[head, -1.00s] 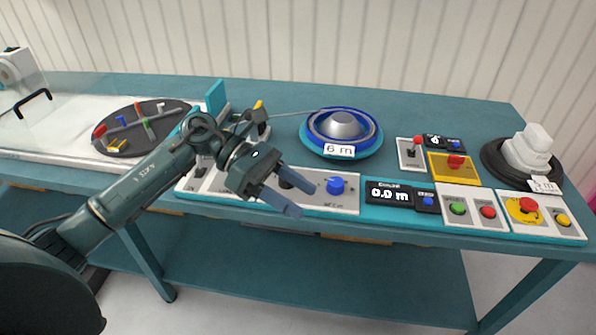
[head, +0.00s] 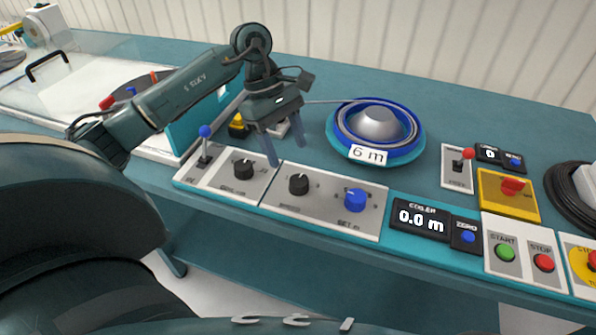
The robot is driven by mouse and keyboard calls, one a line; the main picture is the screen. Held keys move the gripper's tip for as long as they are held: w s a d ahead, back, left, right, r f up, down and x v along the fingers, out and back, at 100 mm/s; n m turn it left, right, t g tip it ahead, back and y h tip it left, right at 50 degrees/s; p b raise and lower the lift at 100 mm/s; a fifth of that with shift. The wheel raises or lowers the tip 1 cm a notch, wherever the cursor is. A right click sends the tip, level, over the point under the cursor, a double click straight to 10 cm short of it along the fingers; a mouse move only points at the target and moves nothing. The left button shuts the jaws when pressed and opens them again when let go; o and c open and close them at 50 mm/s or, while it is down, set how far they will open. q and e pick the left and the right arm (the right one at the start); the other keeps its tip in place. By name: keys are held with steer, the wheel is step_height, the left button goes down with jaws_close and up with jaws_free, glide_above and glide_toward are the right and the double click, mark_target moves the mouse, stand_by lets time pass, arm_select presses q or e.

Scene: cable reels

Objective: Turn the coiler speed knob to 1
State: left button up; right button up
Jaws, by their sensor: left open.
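The control panel along the table's front edge carries a left black knob (head: 243,168), a middle black knob (head: 298,184) and a blue knob (head: 356,200). The small print around the black knobs is too blurred to tell which one is the coiler speed knob or to read their settings. My left gripper (head: 286,155) is open and empty, fingers pointing down. It appears above and behind the panel, between the two black knobs in the picture, and touches neither visibly. My right gripper is out of view.
A blue-handled lever (head: 204,142) stands left of the knobs. Behind the panel lies a blue reel (head: 376,129) tagged 6 m. To the right are the coiler display (head: 419,217) reading 0.0 m, a green start button (head: 505,252) and a red stop button (head: 543,262).

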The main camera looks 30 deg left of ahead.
mark_target(298, 180)
arm_select(q)
steer(key=x, duration=0.7)
steer(key=shift+d+f, duration=0.1)
steer(key=shift+c, duration=0.6)
steer(key=c, duration=0.9)
